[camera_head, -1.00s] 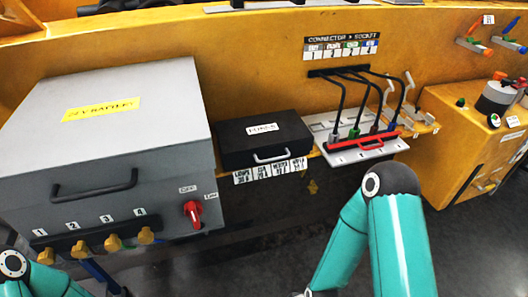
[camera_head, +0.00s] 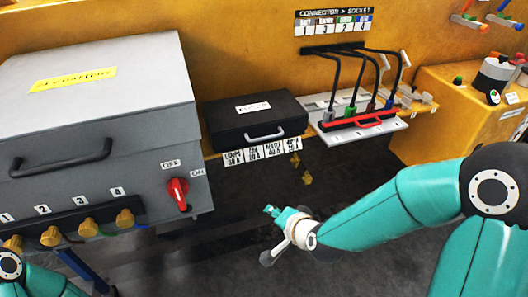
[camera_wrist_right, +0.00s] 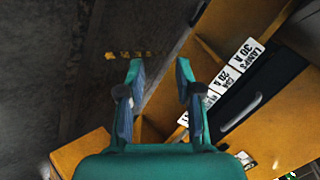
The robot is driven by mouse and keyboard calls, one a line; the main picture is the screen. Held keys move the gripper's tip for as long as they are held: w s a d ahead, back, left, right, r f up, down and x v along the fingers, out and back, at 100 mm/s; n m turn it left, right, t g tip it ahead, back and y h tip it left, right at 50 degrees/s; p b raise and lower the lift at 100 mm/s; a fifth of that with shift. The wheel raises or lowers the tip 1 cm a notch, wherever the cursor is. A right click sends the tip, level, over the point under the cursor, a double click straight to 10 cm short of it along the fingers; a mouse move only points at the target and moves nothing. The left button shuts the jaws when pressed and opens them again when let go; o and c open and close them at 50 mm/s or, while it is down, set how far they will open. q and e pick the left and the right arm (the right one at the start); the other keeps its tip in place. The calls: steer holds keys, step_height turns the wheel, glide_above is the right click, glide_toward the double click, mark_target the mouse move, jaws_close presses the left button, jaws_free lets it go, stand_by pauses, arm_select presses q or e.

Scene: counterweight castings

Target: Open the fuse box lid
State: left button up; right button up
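The black fuse box (camera_head: 255,122) sits on the yellow ledge in the middle of the head view, its lid shut. A light handle (camera_head: 264,134) is on its front, and a white label (camera_head: 253,107) is on top. My right gripper (camera_head: 270,211) is below and in front of the box, apart from it. In the right wrist view the right gripper (camera_wrist_right: 160,70) has its two fingers apart with nothing between them. The box's dark front (camera_wrist_right: 238,98) and handle (camera_wrist_right: 241,112) show to the right of the fingers there. My left gripper is out of view.
The grey battery box (camera_head: 95,110) with a red switch (camera_head: 178,193) stands left of the fuse box. A connector panel (camera_head: 358,127) with several cables stands right. Amp labels (camera_head: 262,152) line the ledge below the fuse box. The space before the ledge is open.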

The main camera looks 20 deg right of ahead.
mark_target(264, 139)
step_height(264, 139, up, 15)
steer(key=w+d+m+t+h+b, duration=0.1)
steer(key=d+m+t+b, duration=0.2)
steer(key=m+t, duration=0.35)
arm_select(q)
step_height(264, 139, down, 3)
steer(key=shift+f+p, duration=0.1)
steer(key=shift+p, duration=0.55)
arm_select(e)
steer(key=shift+g, duration=0.45)
steer(key=x, duration=1.7)
steer(key=shift+d+f, duration=0.15)
steer(key=shift+d, duration=0.05)
jaws_close()
